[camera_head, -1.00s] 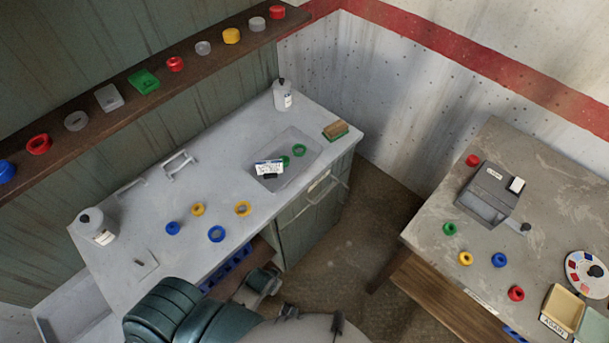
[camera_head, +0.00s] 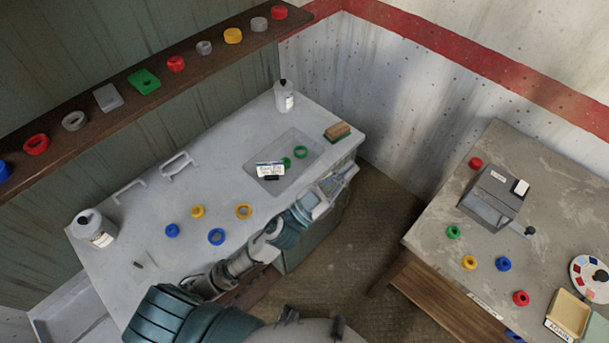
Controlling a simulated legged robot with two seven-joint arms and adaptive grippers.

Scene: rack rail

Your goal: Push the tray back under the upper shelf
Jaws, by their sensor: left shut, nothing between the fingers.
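The tray (camera_head: 262,186) is a shallow, see-through grey box near the right end of the pale bench top. A white card with a dark clip and green rings show in it. The upper shelf (camera_head: 100,118) is a dark brown board on the green wall behind the bench, with coloured rings and small blocks in a row. My left gripper (camera_head: 343,176) is shut and empty at the bench's front edge, to the right of the tray and apart from it. My left arm hides part of the cabinet front. My right gripper is out of view.
Blue and yellow rings (camera_head: 216,236) lie left of the tray. White bottles (camera_head: 285,97) stand at the back right and far left. A grey side table (camera_head: 560,190) stands at the right. The bench (camera_head: 225,150) is bare behind the tray.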

